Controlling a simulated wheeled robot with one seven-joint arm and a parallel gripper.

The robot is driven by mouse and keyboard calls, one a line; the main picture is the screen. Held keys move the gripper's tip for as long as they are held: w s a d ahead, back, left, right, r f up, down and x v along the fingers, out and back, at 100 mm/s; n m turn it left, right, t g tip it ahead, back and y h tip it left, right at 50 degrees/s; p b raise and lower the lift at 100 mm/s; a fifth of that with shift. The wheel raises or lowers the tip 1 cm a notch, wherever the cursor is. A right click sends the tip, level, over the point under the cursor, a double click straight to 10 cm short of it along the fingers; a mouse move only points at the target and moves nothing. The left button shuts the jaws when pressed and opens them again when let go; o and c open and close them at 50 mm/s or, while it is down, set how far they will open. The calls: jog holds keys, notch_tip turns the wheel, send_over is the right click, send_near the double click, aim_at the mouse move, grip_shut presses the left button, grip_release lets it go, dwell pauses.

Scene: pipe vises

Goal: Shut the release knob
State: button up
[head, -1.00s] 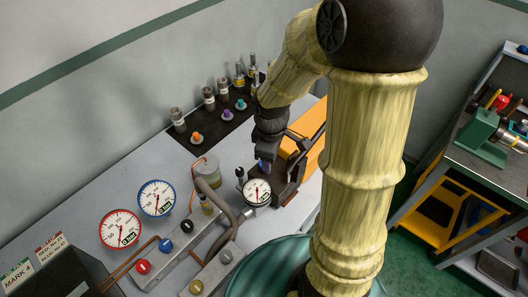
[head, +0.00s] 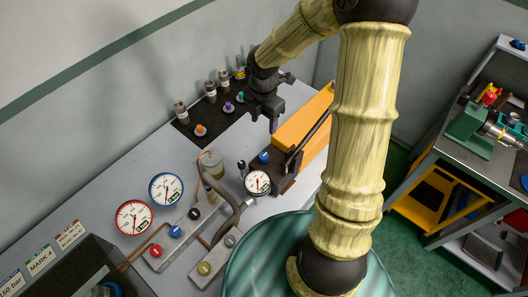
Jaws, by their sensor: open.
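A hand pump with a yellow-orange body (head: 305,118) and a dark front block (head: 283,184) stands at the right end of the bench. A small blue knob (head: 264,157) sits on the block, behind the white round gauge (head: 257,182); it looks like the release knob. How far it is turned is too small to tell. My gripper (head: 273,127) points down above and behind the blue knob, apart from it. It is open and looks empty, though the gap between its fingers is hard to see.
Red (head: 155,251), blue (head: 175,231) and black (head: 194,213) knobs sit on a manifold, with red-rimmed (head: 133,217) and blue-rimmed (head: 166,187) gauges behind. Fittings stand on a dark mat (head: 207,119) at the back. A green drum (head: 243,270) stands in front.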

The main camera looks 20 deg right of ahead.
aim_at(264, 155)
notch_tip(264, 155, down, 17)
jog(key=shift+f+p, duration=0.2)
jog(key=shift+p, duration=0.55)
jog(key=c, duration=1)
